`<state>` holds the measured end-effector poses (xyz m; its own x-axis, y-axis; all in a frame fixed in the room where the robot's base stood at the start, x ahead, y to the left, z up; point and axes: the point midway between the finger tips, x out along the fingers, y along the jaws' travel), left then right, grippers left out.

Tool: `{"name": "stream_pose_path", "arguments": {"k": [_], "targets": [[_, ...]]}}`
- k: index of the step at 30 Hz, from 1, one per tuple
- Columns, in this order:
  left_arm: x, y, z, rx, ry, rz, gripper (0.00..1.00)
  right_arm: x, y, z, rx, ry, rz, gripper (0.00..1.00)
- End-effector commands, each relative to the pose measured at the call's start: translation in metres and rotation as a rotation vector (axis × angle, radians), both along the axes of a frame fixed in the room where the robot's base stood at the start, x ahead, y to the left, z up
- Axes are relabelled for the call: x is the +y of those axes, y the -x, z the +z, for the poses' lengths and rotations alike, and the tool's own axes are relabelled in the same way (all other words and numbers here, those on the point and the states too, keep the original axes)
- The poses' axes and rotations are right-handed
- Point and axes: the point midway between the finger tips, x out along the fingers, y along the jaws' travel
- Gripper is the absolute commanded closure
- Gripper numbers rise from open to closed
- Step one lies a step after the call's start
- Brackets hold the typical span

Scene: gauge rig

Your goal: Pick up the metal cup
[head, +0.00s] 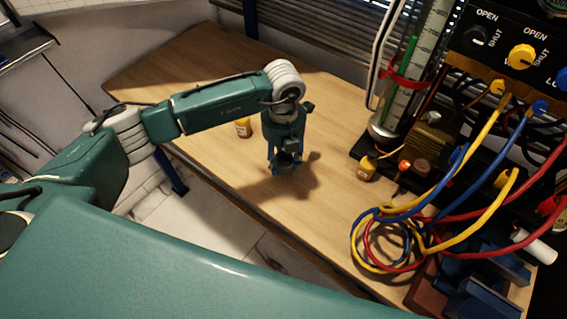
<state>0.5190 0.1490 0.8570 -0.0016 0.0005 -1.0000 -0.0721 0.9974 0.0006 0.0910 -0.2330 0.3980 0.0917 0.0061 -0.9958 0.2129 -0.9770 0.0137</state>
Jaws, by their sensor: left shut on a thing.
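My left gripper (284,167) points down over the middle of the wooden table, its fingertips close to the tabletop. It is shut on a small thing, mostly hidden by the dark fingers. I cannot make out a metal cup clearly anywhere, so I cannot tell from this view whether the held thing is that cup. My right gripper is not in view.
A tall graduated cylinder (408,75), a valve panel (500,42) and coiled coloured hoses (385,243) crowd the right. The table's (190,62) far left is clear.

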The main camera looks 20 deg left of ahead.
Motion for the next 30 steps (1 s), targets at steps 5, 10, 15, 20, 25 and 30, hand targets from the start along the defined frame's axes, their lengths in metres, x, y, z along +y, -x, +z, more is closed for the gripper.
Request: {"name": "stream_pose_path", "arguments": {"k": [5,10,15,20,25,30], "targets": [[-0.001,-0.002,0.038,-0.008,0.002,-0.002,0.85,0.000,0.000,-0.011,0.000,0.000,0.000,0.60],[0.000,-0.002,0.088,-0.009,0.001,-0.001,0.85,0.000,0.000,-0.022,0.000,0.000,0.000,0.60],[0.000,-0.002,0.134,-0.008,0.001,-0.002,0.85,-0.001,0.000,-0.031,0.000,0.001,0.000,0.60],[0.000,-0.001,0.163,-0.005,0.001,0.000,0.85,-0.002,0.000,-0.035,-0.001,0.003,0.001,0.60],[0.000,0.000,0.179,-0.002,0.001,0.000,0.85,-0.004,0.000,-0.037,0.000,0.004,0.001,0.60],[0.000,0.000,0.183,-0.002,0.001,-0.018,0.85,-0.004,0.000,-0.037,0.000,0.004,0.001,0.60]]}}
